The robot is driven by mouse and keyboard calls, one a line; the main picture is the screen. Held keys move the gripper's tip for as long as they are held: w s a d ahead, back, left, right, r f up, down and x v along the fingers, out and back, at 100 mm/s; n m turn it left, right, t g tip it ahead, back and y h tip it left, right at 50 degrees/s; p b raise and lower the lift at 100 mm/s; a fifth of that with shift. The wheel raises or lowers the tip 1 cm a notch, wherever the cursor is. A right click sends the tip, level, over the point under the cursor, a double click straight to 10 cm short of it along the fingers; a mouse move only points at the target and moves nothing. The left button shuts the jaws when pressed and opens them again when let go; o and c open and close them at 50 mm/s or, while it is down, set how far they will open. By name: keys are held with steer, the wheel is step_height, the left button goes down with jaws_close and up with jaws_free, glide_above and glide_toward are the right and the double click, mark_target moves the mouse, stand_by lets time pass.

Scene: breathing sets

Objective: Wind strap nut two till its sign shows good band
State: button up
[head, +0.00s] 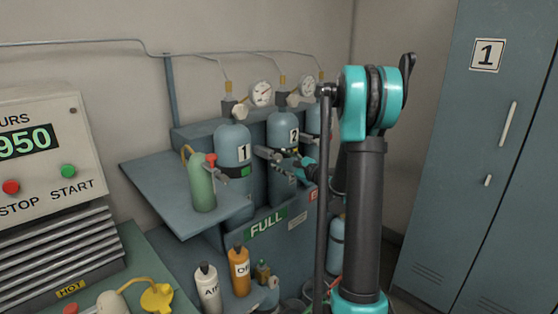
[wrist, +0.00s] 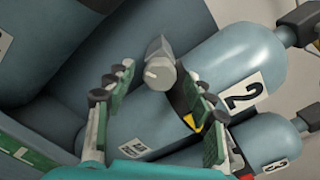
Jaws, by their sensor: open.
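Cylinder two (head: 282,138) is a blue-grey bottle with a white "2" label, standing in the rack between cylinders one and three. It also fills much of the wrist view (wrist: 225,60). A dark strap (wrist: 183,97) goes round it, with a small yellow and red sign (wrist: 192,122) partly hidden by a finger; its wording is not readable. The grey strap nut (wrist: 160,70) sticks out from the strap. My gripper (wrist: 155,80) is open, with one green-padded finger on each side of the nut and gaps showing. In the head view my gripper (head: 284,160) is at cylinder two's front.
Cylinder one (head: 232,142) stands left with a green sign (head: 240,171) on its strap. Cylinder three (wrist: 272,140) is close beside cylinder two. A green bottle (head: 203,187) stands on the side shelf (head: 160,185). Gauges (head: 261,93) and pipes are above.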

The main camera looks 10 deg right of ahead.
steer(key=shift+x, duration=0.95)
steer(key=c, duration=1.2)
